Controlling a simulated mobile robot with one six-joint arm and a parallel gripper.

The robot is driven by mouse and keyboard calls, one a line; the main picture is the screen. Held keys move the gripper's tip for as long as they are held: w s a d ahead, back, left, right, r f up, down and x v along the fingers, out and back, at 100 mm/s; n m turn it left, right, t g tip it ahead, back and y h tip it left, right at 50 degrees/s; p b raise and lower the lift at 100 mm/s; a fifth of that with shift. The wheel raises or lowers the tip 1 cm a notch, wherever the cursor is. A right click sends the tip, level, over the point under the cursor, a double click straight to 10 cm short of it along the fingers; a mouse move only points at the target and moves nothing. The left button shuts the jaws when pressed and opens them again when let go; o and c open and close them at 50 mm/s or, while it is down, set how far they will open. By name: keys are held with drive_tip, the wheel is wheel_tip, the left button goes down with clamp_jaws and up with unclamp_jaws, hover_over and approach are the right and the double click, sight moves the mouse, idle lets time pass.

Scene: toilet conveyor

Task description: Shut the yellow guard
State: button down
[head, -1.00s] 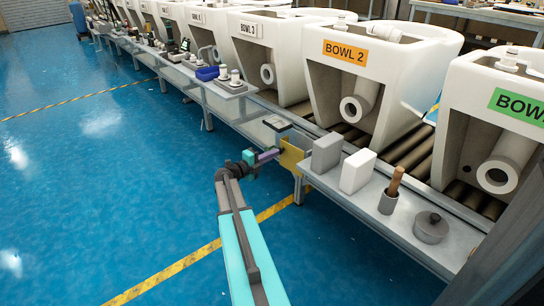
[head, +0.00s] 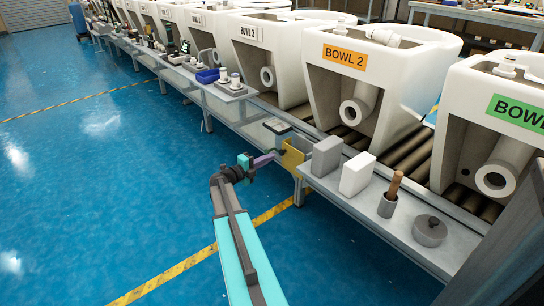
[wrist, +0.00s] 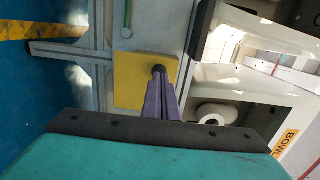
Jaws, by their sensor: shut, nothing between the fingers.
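The yellow guard (head: 292,158) is a small flat plate at the end of the grey bench, beside a small dark-topped box in the head view. It also shows as a yellow square (wrist: 130,82) in the wrist view. My gripper (head: 281,153) has slim purple fingers, closed together and empty. In the wrist view the dark fingertips (wrist: 159,70) overlap the right part of the guard. They look very near or touching it; I cannot tell which. The guard's hinge is not clear in either view.
A grey block (head: 326,156), a white block (head: 357,174), a cup with a wooden handle (head: 388,204) and a grey lidded pot (head: 430,230) stand on the bench to the right. Toilet bowls line the conveyor behind. The blue floor at left is clear.

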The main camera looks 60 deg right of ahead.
drive_tip(key=w+p+v, duration=0.1)
drive_tip(key=p+v, duration=0.2)
drive_tip(key=v, duration=0.8)
drive_tip(key=shift+p, duration=0.35)
drive_tip(key=shift+d+r, duration=0.1)
